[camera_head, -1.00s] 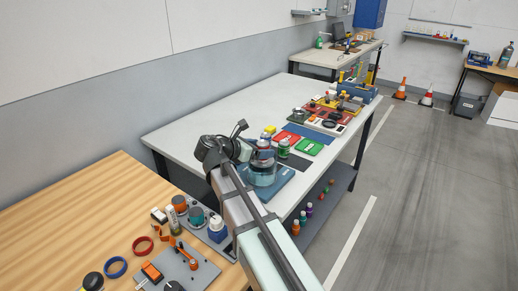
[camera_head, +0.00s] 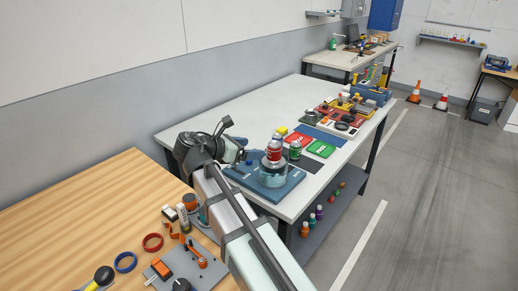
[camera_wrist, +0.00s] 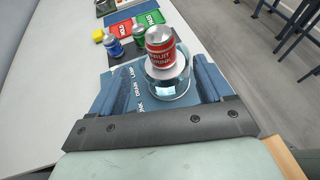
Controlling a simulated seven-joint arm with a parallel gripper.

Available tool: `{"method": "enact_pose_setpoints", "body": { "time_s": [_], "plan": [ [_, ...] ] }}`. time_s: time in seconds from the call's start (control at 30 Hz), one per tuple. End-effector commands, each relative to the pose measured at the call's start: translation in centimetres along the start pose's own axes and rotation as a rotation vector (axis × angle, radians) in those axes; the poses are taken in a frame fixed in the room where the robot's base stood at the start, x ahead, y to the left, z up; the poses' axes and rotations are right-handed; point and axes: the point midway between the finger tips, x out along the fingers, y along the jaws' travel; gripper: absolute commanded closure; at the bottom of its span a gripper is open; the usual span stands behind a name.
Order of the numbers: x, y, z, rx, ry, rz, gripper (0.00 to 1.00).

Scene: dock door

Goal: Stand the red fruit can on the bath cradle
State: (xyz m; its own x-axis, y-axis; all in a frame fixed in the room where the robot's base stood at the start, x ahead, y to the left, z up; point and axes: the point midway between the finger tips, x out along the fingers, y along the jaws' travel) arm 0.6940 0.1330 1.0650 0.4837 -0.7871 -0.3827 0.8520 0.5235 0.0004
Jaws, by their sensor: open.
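The red fruit can (camera_head: 274,151) stands upright on top of the clear round bath, at its middle; in the wrist view the can (camera_wrist: 160,42) shows its "FRUIT DRINK" label. The bath (camera_head: 272,175) is a glass-like cylinder on a blue base plate (camera_head: 240,173); the wrist view shows it too (camera_wrist: 168,86). The cradle under the can is mostly hidden. My gripper (camera_wrist: 164,72) is open and empty, its blue fingers spread left and right of the bath in that view, apart from the can. In the head view my gripper (camera_head: 238,151) is left of the can.
A green can (camera_head: 295,150) and a blue can (camera_wrist: 114,46) stand close behind the bath. Red (camera_head: 298,138) and green (camera_head: 321,149) mats lie beyond. The white table (camera_head: 250,108) is clear at the back left. A lower shelf holds several small bottles.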

Motion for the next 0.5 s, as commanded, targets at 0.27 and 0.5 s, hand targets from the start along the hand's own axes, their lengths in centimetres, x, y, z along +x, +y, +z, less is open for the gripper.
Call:
{"method": "enact_pose_setpoints", "body": {
  "time_s": [0.27, 0.5],
  "plan": [
    [-2.0, 0.0, 0.0, 0.0, 0.0, -0.001, 0.2],
    [-2.1, 0.0, 0.0, 0.0, 0.0, -0.002, 0.2]
  ]
}}
